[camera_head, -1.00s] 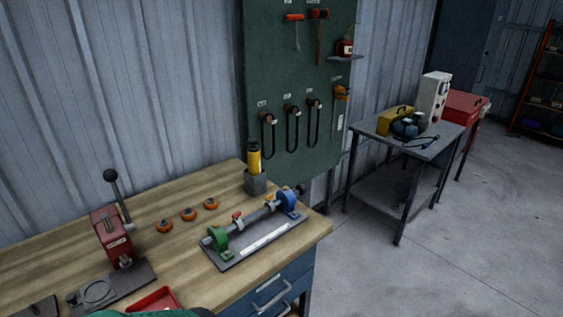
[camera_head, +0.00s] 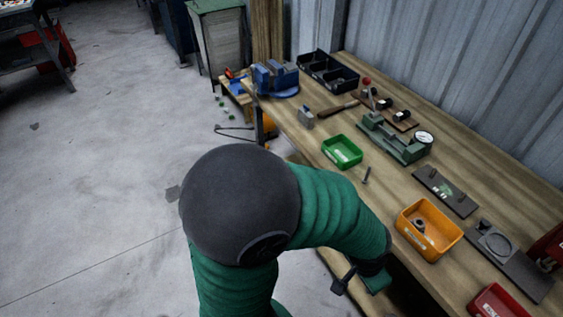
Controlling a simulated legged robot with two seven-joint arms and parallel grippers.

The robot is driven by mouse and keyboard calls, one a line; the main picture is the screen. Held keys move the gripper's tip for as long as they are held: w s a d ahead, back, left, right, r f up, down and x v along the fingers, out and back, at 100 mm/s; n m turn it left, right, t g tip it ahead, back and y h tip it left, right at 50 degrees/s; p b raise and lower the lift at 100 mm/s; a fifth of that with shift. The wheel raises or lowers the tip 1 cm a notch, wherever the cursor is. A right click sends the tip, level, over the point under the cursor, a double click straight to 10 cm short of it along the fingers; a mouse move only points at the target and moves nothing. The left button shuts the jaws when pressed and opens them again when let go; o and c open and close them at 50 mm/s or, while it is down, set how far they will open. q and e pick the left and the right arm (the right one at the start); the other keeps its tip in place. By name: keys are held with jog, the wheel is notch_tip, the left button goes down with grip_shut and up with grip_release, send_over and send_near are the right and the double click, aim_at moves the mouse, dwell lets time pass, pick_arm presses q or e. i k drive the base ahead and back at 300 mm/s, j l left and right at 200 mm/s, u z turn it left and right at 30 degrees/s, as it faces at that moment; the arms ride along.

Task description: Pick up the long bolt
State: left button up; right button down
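A grey bolt (camera_head: 366,175) is on the wooden bench, between the green tray and the orange bin. It is small in view, and I cannot tell whether it stands or lies. My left arm, green with a large dark joint, reaches in from the bottom. Its gripper (camera_head: 355,284) is low at the front edge of the bench, below and apart from the bolt. The gripper is small and partly hidden by the arm, so its opening is unclear. My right gripper is not in view.
On the bench are a green tray (camera_head: 342,151), an orange bin (camera_head: 428,231) with small parts inside, a dark plate (camera_head: 445,192), a gauge fixture (camera_head: 396,140), a blue vise (camera_head: 274,77) and a red tray (camera_head: 498,302). Open floor lies to the left.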

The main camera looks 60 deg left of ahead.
aim_at(364, 181)
jog(key=u, duration=1.3)
jog(key=i+j+z, duration=0.15)
jog(key=i+j, duration=0.15)
jog(key=i+j+z, duration=0.15)
jog(key=j, duration=0.3)
jog(key=i+j+z, duration=0.2)
jog(key=i+j, duration=0.15)
jog(key=i+j+z, duration=0.15)
jog(key=j, duration=0.4)
jog(key=i, duration=0.1)
